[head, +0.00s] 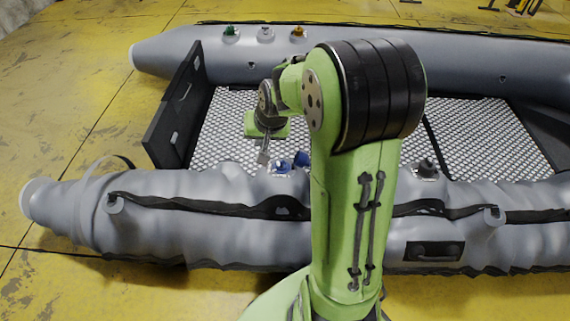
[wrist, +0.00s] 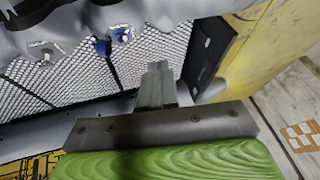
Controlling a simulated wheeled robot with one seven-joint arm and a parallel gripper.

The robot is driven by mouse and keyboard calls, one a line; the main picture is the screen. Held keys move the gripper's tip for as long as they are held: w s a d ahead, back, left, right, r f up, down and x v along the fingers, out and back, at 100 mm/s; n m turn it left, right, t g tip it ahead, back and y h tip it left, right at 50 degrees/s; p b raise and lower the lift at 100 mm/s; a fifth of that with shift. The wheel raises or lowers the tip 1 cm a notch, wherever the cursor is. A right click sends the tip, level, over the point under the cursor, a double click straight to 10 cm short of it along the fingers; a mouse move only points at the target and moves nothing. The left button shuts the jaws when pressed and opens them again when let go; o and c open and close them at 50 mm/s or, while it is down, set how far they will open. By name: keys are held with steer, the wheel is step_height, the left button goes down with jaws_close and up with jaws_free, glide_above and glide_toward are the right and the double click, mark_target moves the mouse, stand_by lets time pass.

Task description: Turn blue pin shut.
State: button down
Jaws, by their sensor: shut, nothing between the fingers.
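Two small blue parts sit close together on the near grey tube in the head view: one on a pale round base (head: 281,167) and a darker one (head: 301,158) just right of it. They also show in the wrist view as a blue-centred round fitting (wrist: 122,35) and a brighter blue piece (wrist: 101,47) beside it. I cannot tell which is the pin and which a cap. My gripper (head: 263,158) points down just left of them, apart from both. In the wrist view its fingers (wrist: 158,75) are together and empty.
The near tube (head: 190,200) carries straps and a dark-topped fitting (head: 427,168) right of my arm. Green (head: 231,31), white (head: 265,34) and orange (head: 298,32) fittings sit on the far tube. A black board (head: 175,112) closes the boat's left end. The mesh floor (head: 225,110) looks clear.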

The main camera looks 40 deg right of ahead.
steer(key=w+d+f+m+t+y, duration=0.1)
steer(key=w+d+f+m, duration=0.15)
steer(key=d+f, duration=0.35)
steer(key=w+d+f+m, duration=0.2)
steer(key=w+d+f, duration=0.1)
steer(key=f, duration=0.5)
steer(key=m+t+h+b, duration=0.1)
steer(key=m+t+b, duration=0.1)
steer(key=m+b, duration=0.35)
glide_toward(280, 165)
steer(key=shift+m, duration=0.9)
steer(key=f, duration=0.1)
steer(key=f+p, duration=0.2)
steer(key=f, duration=0.1)
steer(key=shift+s+d, duration=0.1)
steer(key=shift+s, duration=0.25)
steer(key=w+b, duration=0.1)
steer(key=w, duration=0.1)
steer(key=w+f, duration=0.1)
steer(key=w, duration=0.1)
steer(key=shift+b, duration=0.4)
steer(key=shift+w+r, duration=0.1)
steer(key=shift+w, duration=0.25)
